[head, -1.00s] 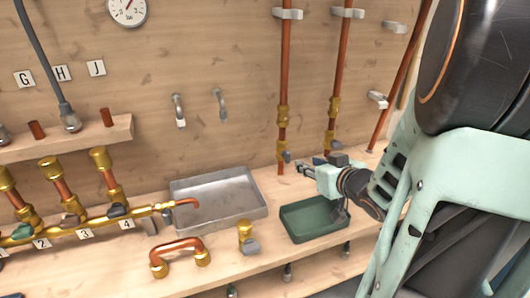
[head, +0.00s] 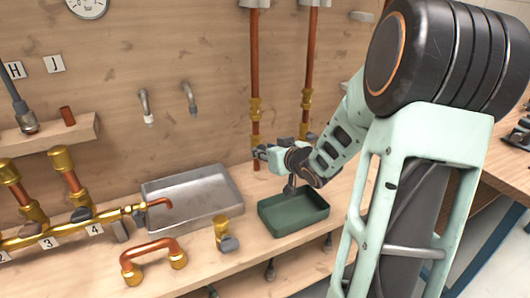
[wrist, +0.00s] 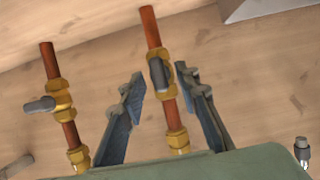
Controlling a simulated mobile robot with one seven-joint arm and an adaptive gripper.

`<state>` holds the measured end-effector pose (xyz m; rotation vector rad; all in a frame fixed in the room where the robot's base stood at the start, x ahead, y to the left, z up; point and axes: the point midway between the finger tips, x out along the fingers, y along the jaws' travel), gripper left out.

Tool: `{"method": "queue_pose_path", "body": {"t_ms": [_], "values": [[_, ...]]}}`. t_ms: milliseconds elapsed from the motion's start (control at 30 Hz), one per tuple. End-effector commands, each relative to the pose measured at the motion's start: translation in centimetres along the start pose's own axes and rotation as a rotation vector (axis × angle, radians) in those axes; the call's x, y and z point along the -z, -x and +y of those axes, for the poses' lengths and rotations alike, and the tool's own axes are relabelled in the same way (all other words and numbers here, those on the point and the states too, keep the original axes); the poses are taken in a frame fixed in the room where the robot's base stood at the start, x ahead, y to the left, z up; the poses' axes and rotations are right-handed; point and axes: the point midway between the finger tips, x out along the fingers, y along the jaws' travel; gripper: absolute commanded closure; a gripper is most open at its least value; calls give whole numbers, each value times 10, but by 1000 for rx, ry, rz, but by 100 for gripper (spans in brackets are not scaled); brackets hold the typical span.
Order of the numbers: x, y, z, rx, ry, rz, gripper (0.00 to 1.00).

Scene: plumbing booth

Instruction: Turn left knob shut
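The left knob is a dark lever on the left copper pipe's brass valve. In the wrist view this lever (wrist: 158,73) lies in line with its pipe. My gripper (wrist: 158,78) is open, with one finger on each side of that lever and gaps visible. In the head view my gripper (head: 264,153) is at the lower end of the left pipe (head: 255,75) and hides most of the knob. The right pipe (head: 311,70) stands beside it. Its grey lever (wrist: 40,104) points crosswise to the pipe in the wrist view.
A green tray (head: 294,228) sits on the bench below my gripper. A metal tray (head: 146,205), a brass valve piece (head: 221,230) and a bent copper pipe (head: 150,248) lie to the left. The wooden wall (head: 190,50) is close behind the pipes.

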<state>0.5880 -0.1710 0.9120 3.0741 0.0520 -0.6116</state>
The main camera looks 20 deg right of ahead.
Motion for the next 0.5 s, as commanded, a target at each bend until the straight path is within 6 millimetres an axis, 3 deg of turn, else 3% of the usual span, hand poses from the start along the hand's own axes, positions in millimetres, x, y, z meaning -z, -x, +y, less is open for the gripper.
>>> {"method": "queue_pose_path", "body": {"t_ms": [133,400,500], "values": [[0,0,0,0,0,0,70],[0,0,0,0,0,0,100],[0,0,0,0,0,0,100]]}}
